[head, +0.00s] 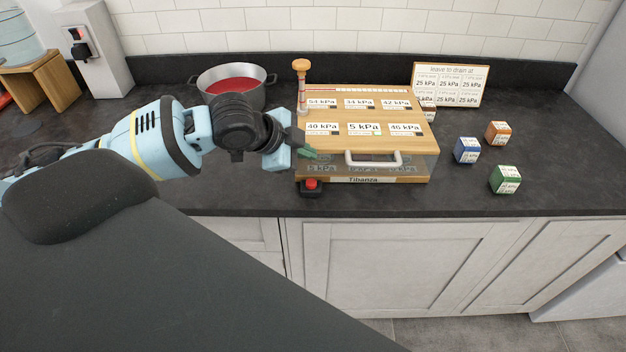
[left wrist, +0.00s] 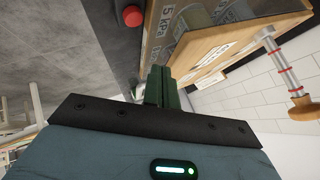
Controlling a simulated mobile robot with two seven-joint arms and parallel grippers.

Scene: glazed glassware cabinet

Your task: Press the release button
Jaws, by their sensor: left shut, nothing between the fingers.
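The red release button (head: 311,184) sits on a small black base at the front left corner of the wooden case, near the counter's front edge. It also shows at the top of the left wrist view (left wrist: 132,15). My left gripper (head: 309,152) is shut and empty, its green fingers pointing right by the case's left front corner. In the head view it appears above the button, apart from it. In the left wrist view the shut fingers (left wrist: 163,88) are also clear of the button. My right gripper is out of view.
The wooden case (head: 350,115) has a clear front, a white handle (head: 373,159) and kPa labels. A wooden-knobbed post (head: 301,85) rises at its left. A pot of red liquid (head: 233,85) stands behind my arm. Blue (head: 466,150), orange (head: 498,133) and green (head: 505,179) blocks lie right.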

